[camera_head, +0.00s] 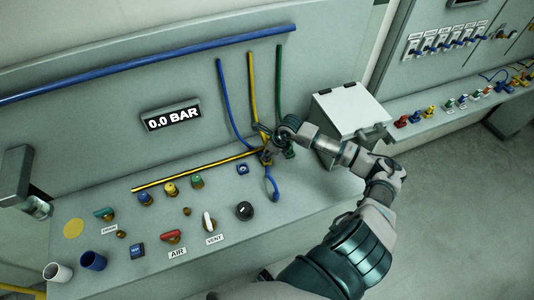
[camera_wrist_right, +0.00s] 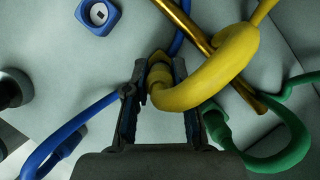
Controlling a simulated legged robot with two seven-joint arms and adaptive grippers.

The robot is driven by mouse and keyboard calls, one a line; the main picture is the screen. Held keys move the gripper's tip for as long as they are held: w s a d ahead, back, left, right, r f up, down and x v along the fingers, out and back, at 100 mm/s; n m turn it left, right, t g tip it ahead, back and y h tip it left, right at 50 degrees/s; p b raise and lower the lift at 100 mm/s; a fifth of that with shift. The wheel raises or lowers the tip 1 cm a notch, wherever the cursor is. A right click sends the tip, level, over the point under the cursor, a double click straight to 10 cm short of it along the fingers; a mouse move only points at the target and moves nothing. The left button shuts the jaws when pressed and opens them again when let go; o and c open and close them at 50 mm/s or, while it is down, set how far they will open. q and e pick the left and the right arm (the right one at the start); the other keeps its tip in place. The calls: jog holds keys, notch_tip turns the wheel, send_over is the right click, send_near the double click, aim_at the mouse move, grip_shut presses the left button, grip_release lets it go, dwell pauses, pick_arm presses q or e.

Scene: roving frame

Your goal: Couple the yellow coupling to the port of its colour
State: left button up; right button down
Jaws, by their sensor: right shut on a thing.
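My right gripper (camera_head: 267,150) is at the lower end of the hanging yellow hose (camera_head: 251,85), just above the console top. In the right wrist view its fingers (camera_wrist_right: 155,82) are shut on the yellow coupling (camera_wrist_right: 159,77), whose thick yellow hose (camera_wrist_right: 222,70) loops to the right. Towards the console's left part stand small round fittings with coloured tops: blue (camera_head: 145,198), yellow (camera_head: 170,188) and green (camera_head: 197,181). They look like the ports and stand apart from the coupling. My left gripper is not in view.
A green coupling (camera_wrist_right: 214,124) hangs close to my right finger. A blue hose (camera_head: 273,185) loops near the gripper. A grey box (camera_head: 349,110) stands right. Knobs, including a white VENT handle (camera_head: 208,222), stand in front.

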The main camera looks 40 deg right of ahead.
dwell(0.7)
jog(key=shift+f+b, duration=0.75)
jog(key=shift+b, duration=0.05)
jog(key=c, duration=0.9)
grip_release()
jog(key=shift+s+d+r, duration=0.1)
jog(key=shift+r, duration=0.1)
jog(key=v, duration=1.1)
jog(key=shift+s+r, duration=0.1)
jog(key=shift+d, duration=0.1)
